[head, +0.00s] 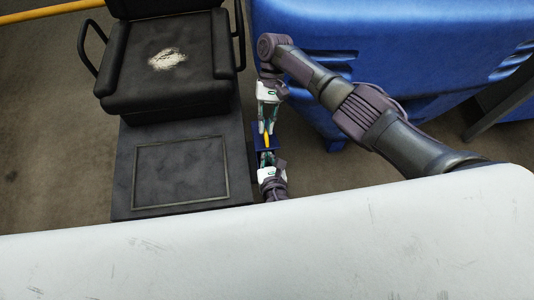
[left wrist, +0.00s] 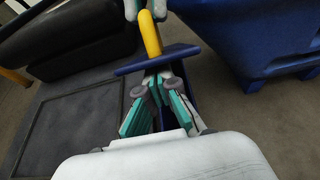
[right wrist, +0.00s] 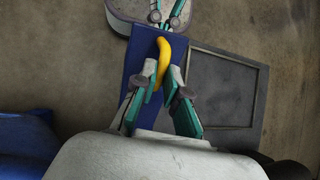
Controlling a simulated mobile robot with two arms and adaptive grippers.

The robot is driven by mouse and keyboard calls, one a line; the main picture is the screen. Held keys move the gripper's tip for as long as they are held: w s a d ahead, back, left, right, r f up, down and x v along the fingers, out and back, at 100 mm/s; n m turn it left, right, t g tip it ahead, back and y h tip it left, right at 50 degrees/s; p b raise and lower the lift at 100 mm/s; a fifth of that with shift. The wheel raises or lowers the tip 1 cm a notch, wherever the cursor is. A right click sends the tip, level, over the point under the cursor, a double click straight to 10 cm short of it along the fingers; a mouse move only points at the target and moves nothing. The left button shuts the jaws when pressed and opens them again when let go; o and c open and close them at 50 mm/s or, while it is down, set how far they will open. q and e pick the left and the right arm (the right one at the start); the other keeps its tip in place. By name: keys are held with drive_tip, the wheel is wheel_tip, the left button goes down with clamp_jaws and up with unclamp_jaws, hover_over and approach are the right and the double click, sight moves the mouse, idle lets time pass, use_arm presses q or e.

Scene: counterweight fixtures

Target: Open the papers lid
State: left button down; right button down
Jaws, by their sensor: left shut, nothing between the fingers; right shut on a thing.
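The papers lid looks to be the blue panel (head: 258,142) with a yellow handle (head: 267,140), beside the dark platform. In the right wrist view the blue panel (right wrist: 138,48) lies beneath the yellow handle (right wrist: 166,50). In the left wrist view its blue edge (left wrist: 133,67) crosses the picture below the handle (left wrist: 150,34). My right gripper (head: 268,130) is shut on the yellow handle from the far side. My left gripper (head: 267,153) is shut and empty on the near side, close to the panel. How far the lid is open I cannot tell.
A black seat (head: 165,60) with armrests stands on the dark platform (head: 125,180) at left. A big blue bin (head: 400,45) stands at the back right. A yellow rail (head: 50,11) is at the far left. A white surface (head: 270,255) fills the front.

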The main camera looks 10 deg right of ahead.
use_arm(q)
drive_tip(key=shift+w+r, duration=0.6)
drive_tip(key=shift+r, duration=0.25)
drive_tip(key=shift+w+d+r, duration=0.1)
drive_tip(key=shift+w+r, duration=0.05)
drive_tip(key=shift+r, duration=0.05)
use_arm(e)
drive_tip(key=shift+f, duration=0.15)
use_arm(q)
drive_tip(key=shift+f, duration=0.1)
use_arm(e)
drive_tip(key=c, duration=1.2)
unclamp_jaws()
drive_tip(key=shift+s, duration=0.1)
use_arm(q)
drive_tip(key=shift+f, duration=0.1)
